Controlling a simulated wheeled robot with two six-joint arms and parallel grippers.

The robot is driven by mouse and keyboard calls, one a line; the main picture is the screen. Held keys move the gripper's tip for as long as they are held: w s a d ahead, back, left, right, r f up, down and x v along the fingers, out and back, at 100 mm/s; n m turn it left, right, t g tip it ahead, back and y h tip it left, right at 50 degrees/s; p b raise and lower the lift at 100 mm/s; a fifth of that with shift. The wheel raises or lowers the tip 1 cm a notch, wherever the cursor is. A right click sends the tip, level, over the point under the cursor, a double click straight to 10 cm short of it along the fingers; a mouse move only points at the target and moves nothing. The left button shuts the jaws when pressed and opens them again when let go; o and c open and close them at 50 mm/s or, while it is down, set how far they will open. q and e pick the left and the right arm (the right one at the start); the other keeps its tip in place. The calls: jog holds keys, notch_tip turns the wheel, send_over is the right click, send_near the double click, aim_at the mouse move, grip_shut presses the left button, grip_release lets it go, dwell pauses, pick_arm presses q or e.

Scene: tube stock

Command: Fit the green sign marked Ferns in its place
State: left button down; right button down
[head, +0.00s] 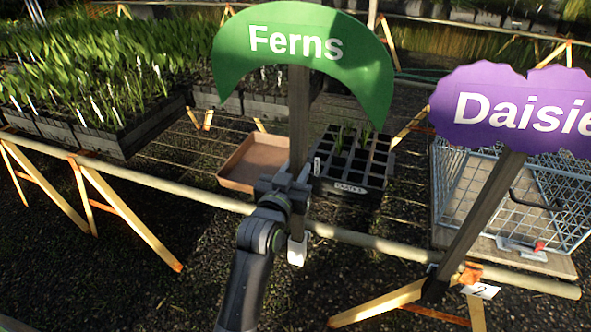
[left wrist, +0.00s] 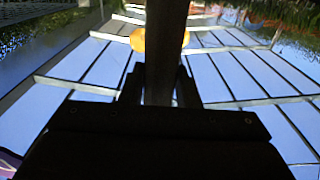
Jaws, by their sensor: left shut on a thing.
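The green crescent-shaped sign marked Ferns (head: 303,50) stands upright at the top of the head view on a dark post. My left gripper (head: 285,183) is shut on this post, below the sign board. The post's lower end is by a white piece (head: 297,250) at the front rail; I cannot tell whether it sits in a holder. In the left wrist view the post (left wrist: 165,50) runs up between the fingers (left wrist: 160,88), with an orange rounded thing (left wrist: 138,40) behind it. My right gripper is not in view.
A purple Daisies sign (head: 515,108) leans on its post at the right, by an orange clip (head: 470,274) and a label with a 2 (head: 481,290). On the bench are a brown tray (head: 245,175), a black cell tray (head: 350,185), a wire basket (head: 520,200) and seedling trays (head: 120,137).

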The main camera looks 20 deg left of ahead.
pick_arm(q)
jog(key=shift+f, duration=0.35)
jog(key=c, duration=1)
grip_release()
jog(key=shift+f, duration=0.15)
